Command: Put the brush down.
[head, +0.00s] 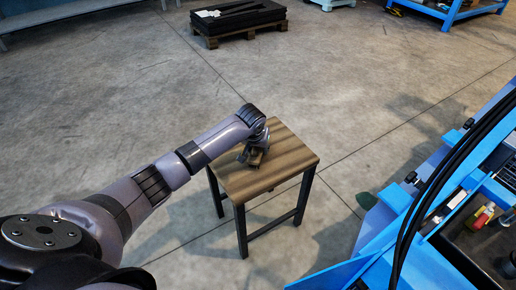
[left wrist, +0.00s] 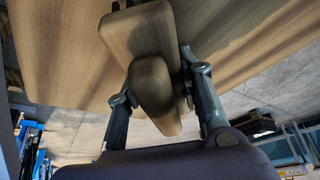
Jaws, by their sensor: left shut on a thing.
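The brush (left wrist: 143,35) is a brown wooden block with a rounded raised grip, seen close up in the left wrist view. My left gripper (left wrist: 155,85) is shut on it, with one finger on each side of the grip. In the head view the brush (head: 254,158) is small and partly hidden by my left gripper (head: 255,150), over the far middle of a small wooden-topped table (head: 285,165). I cannot tell whether the brush touches the tabletop. My right gripper is not in view.
The tabletop is bare around the brush, and its dark legs stand on open concrete floor. A blue machine or bench (head: 410,200) with a dark bin is at the right. A pallet with black panels (head: 238,20) lies at the back.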

